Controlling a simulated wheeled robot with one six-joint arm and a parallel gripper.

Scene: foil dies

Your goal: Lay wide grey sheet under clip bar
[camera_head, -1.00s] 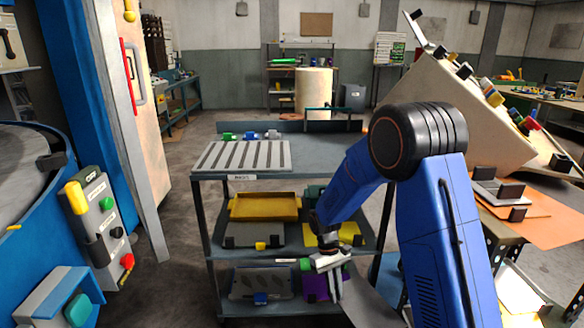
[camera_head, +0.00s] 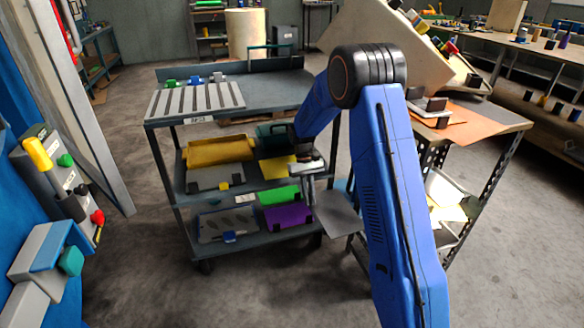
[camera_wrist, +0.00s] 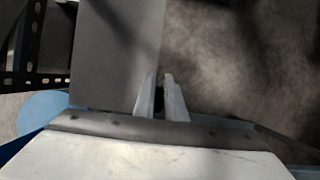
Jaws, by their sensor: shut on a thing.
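A wide grey sheet (camera_head: 338,214) hangs out from my gripper (camera_head: 310,190), in front of the right side of a cart. My gripper is shut on the sheet's edge and points downward. In the wrist view the sheet (camera_wrist: 118,50) fills the upper left middle, and the fingers (camera_wrist: 161,90) meet at its right edge. The sheet appears clear of the cart shelves. I cannot tell for sure which part is the clip bar; black clips (camera_head: 436,104) hold a small grey piece on the side table at right.
The cart (camera_head: 285,90) has a striped pale plate (camera_head: 195,98) on top, and a yellow tray (camera_head: 218,150) and a purple piece (camera_head: 288,215) on lower shelves. The side table (camera_head: 500,117) stands close right of my arm. Floor is clear in front.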

